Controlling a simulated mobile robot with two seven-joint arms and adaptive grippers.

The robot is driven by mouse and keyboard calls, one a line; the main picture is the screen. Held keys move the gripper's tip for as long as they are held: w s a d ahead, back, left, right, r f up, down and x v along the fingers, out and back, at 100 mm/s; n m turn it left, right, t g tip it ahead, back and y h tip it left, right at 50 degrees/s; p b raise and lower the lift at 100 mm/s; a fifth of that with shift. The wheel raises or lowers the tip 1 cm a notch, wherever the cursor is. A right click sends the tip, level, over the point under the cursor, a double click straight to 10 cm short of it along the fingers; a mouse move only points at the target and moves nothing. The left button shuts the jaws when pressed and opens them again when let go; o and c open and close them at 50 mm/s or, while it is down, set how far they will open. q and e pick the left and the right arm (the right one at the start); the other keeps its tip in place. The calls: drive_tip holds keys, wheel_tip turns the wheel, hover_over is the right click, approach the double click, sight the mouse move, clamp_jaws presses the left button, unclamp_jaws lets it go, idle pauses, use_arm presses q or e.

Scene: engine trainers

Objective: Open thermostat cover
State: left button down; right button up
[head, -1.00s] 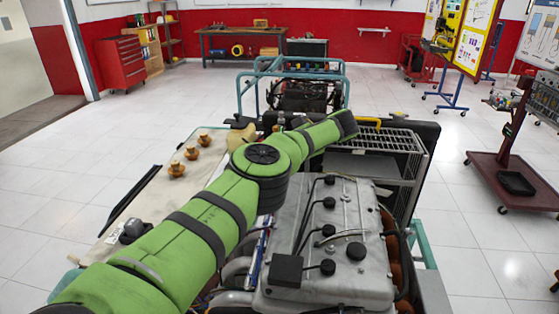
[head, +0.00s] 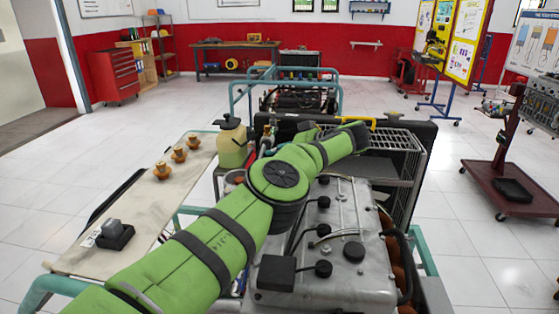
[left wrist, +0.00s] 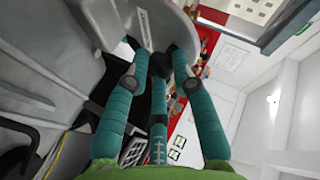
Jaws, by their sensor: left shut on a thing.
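The grey engine (head: 345,215) stands at the lower middle of the head view, with black caps and hoses on top. My green left arm crosses over its left side and hides part of it; the fingers cannot be made out there. In the left wrist view, the teal fingers of my left gripper (left wrist: 160,62) are closed in on a dark part beside a grey rounded metal surface (left wrist: 140,14). I cannot tell whether this dark part is the thermostat cover, and the cover is not clearly seen in the head view. My right gripper is not in view.
A beige table (head: 140,215) on the left holds several brown pieces and a small dark device (head: 115,235). A yellowish jug (head: 231,147) stands behind my arm.

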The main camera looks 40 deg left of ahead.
use_arm(q)
drive_tip(key=shift+d+f+b, duration=0.15)
drive_tip(key=shift+f+b, duration=0.05)
drive_tip(key=shift+f, duration=0.3)
drive_tip(key=shift+d+f+b, duration=0.15)
drive_tip(key=shift+f+b, duration=0.05)
drive_tip(key=shift+f, duration=0.3)
drive_tip(key=c, duration=1)
unclamp_jaws()
drive_tip(key=shift+a, duration=0.3)
drive_tip(key=shift+r, duration=0.2)
drive_tip(key=shift+w+d, duration=0.1)
